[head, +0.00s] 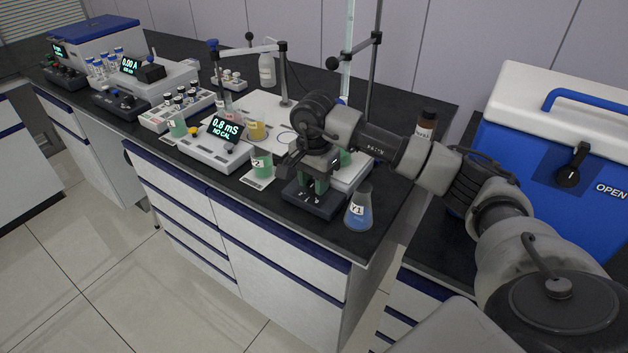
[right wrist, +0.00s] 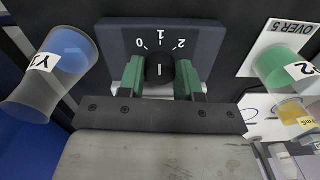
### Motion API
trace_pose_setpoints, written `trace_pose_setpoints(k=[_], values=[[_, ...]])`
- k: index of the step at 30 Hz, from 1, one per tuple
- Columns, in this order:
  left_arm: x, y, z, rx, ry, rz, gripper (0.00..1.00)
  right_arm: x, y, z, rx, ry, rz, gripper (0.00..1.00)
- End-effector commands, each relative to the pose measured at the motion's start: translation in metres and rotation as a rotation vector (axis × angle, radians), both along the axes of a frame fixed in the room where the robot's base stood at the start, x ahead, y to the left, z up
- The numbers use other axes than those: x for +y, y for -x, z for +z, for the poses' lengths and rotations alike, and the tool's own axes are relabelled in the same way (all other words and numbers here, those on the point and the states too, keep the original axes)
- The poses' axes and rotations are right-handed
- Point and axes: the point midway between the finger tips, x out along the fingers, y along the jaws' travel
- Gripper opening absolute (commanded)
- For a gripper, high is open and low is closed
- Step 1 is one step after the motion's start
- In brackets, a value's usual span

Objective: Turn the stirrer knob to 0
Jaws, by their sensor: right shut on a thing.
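The stirrer's dark front panel (head: 313,203) is at the front right of the bench, below my right gripper (head: 314,182). In the right wrist view the panel (right wrist: 210,38) carries the marks 0, 1 and 2. The round black stirrer knob (right wrist: 159,73) sits between the green fingers of my right gripper (right wrist: 160,76), which is shut on it. The knob's short white line points up, about at the 1. In the head view the gripper hides the knob. My left gripper is out of view.
A flask with blue liquid (head: 358,212), labelled Y1, stands close right of the panel. A green beaker (head: 262,163) stands left of it. A meter (head: 216,150) reads 0.8 mS, NO CAL. A brown bottle (head: 427,124) and a blue cooler (head: 555,165) are farther right.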

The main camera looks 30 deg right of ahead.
Motion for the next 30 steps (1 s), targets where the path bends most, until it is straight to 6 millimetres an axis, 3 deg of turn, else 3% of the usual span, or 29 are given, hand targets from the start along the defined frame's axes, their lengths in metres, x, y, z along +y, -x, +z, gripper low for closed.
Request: trace_pose_setpoints(k=[30], values=[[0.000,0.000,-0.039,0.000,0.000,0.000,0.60,0.000,0.000,0.000,-0.003,0.000,0.699,0.10]])
